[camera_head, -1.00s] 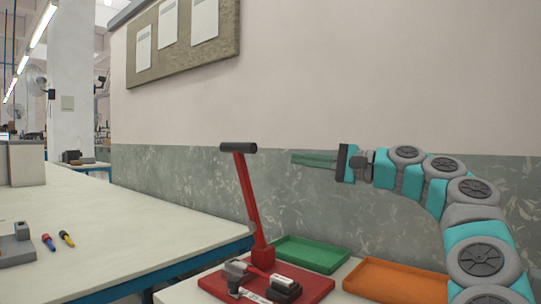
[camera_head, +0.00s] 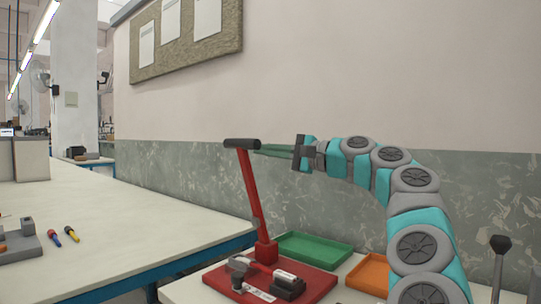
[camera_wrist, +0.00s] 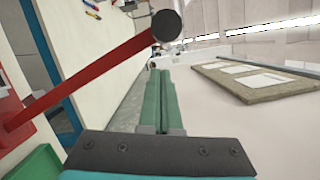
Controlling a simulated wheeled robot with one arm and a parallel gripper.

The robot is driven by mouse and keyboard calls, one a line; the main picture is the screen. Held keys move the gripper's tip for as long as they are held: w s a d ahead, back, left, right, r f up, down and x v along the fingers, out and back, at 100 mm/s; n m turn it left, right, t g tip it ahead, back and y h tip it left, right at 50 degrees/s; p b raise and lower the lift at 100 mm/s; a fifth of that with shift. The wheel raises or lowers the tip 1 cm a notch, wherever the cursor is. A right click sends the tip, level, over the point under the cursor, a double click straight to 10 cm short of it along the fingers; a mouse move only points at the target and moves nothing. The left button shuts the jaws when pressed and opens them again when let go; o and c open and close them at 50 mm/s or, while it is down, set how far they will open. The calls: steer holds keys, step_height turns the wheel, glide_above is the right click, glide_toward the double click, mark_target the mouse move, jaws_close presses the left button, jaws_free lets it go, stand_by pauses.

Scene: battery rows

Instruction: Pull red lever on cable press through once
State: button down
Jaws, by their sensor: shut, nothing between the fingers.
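The cable press (camera_head: 315,277) has a red base on a white table. Its red lever (camera_head: 251,192) stands nearly upright with a black handle (camera_head: 242,143) on top. The lever also shows in the wrist view (camera_wrist: 85,73), with the round handle end (camera_wrist: 166,26) facing me. My gripper (camera_head: 264,150) has green fingers, shut and empty, pointing left close to the right end of the handle. In the wrist view the shut fingertips (camera_wrist: 160,72) sit just below the handle end. I cannot tell whether they touch it.
A green tray (camera_head: 318,245) and an orange tray (camera_head: 367,274) stand right of the press. A long bench (camera_head: 110,215) with screwdrivers (camera_head: 63,236) runs at left. A wall with a pinboard (camera_head: 187,55) is behind. Another black-topped lever (camera_head: 499,260) stands at far right.

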steer(key=shift+s+a+r, duration=0.25)
steer(key=shift+s+a, duration=0.55)
steer(key=shift+a, duration=0.05)
steer(key=shift+s+b, duration=0.1)
steer(key=shift+b, duration=0.2)
